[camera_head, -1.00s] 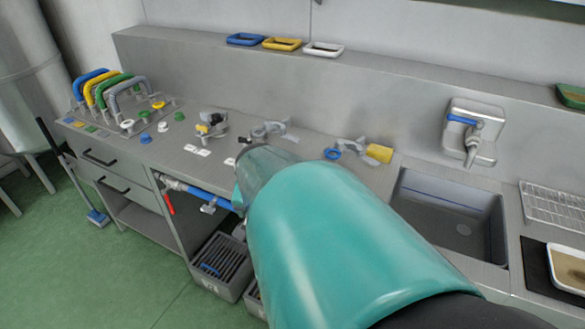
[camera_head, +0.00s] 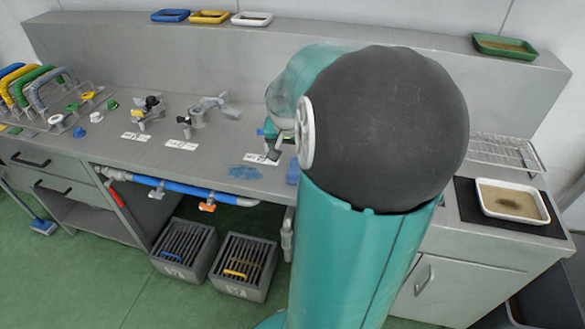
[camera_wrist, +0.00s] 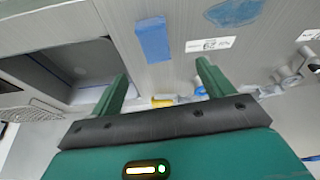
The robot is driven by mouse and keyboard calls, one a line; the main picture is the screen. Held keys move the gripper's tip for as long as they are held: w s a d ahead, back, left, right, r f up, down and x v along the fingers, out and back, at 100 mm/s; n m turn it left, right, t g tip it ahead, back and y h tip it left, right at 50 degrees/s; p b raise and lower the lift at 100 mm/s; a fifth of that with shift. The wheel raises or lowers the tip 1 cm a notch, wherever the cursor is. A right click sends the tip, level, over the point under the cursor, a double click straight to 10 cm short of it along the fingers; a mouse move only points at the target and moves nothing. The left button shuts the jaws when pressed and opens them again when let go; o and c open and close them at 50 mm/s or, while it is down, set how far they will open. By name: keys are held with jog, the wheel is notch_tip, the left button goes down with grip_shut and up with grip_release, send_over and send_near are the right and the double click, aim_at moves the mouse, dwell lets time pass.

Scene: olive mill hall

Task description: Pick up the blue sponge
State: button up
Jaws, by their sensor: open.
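The blue sponge (camera_wrist: 152,39) is a small blue block on the grey counter in the wrist view. In the head view the blue sponge (camera_head: 293,171) shows only partly, near the counter's front edge beside my arm, which may hide some of it. My gripper (camera_wrist: 162,70) is open and empty. In the wrist view its two green fingers are spread apart, with the sponge beyond the tips and not touching them. In the head view my arm hides much of the gripper.
A flat blue patch (camera_head: 245,172) lies left of the sponge. A pipe fitting (camera_head: 208,110) stands behind on the counter. The sink (camera_wrist: 85,62) is left in the wrist view. A white tray (camera_head: 511,203) is at the right, and grey crates (camera_head: 243,266) stand under the counter.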

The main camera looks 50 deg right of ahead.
jog(key=shift+s+d+x, duration=0.15)
jog(key=shift+d+x, duration=0.05)
jog(key=shift+x, duration=2.1)
jog(key=shift+s+d+x, duration=0.1)
jog(key=shift+d+x, duration=0.1)
jog(key=shift+x, duration=2.1)
jog(key=shift+s+d+x, duration=0.15)
jog(key=shift+d+x, duration=0.05)
jog(key=shift+x, duration=2.05)
jog(key=c, duration=1.1)
jog(key=shift+o, duration=0.2)
jog(key=shift+r, duration=0.1)
jog(key=r, duration=0.4)
jog(key=shift+w+a+r, duration=0.1)
jog(key=shift+w+a, duration=0.1)
jog(key=shift+a, duration=0.1)
jog(key=w+a+r, duration=0.6)
jog(key=a+r, duration=0.3)
jog(key=a, duration=0.2)
jog(key=shift+a, duration=0.4)
jog(key=shift+w+f, duration=0.1)
jog(key=shift+w, duration=0.05)
